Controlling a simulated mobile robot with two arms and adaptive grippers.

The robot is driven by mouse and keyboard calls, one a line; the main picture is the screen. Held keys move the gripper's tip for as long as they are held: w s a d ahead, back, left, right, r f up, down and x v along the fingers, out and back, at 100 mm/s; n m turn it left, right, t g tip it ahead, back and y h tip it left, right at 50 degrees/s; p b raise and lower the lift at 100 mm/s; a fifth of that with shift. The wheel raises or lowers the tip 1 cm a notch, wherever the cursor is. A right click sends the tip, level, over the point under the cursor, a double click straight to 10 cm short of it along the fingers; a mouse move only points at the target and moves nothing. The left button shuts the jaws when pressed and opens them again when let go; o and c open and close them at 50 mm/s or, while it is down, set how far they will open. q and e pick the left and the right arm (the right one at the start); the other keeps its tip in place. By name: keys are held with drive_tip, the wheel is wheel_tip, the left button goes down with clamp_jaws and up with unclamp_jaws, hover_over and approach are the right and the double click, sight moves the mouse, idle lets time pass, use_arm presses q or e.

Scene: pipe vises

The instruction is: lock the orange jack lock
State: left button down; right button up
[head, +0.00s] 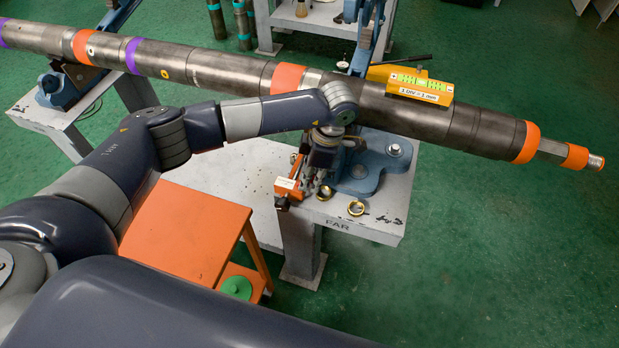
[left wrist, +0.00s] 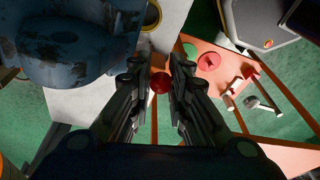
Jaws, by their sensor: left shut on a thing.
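The orange jack lock (head: 290,188), with a white label on it, sits at the near left side of the blue vise (head: 362,175) on the grey stand marked FAR. My left gripper (head: 310,190) points down beside it, at its right in the head view. In the left wrist view, the fingers of my left gripper (left wrist: 160,84) are closed in on a small red round knob (left wrist: 161,83), with an orange part just beyond it. The fingers hide much of the lock, and I cannot tell its locked state. My right gripper is out of view.
A long dark pipe (head: 225,72) crosses above the stands, with a yellow level (head: 420,86) on top. An orange table (head: 185,232) stands at the left; the green floor at the right is clear.

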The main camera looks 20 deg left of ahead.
use_arm(q)
drive_tip(key=c, duration=1.5)
unclamp_jaws()
drive_tip(key=shift+r, duration=0.1)
drive_tip(key=shift+d+r, duration=0.1)
drive_tip(key=shift+r, duration=0.15)
drive_tip(key=v, duration=0.7)
drive_tip(key=shift+d+r, duration=0.1)
drive_tip(key=shift+r, duration=0.05)
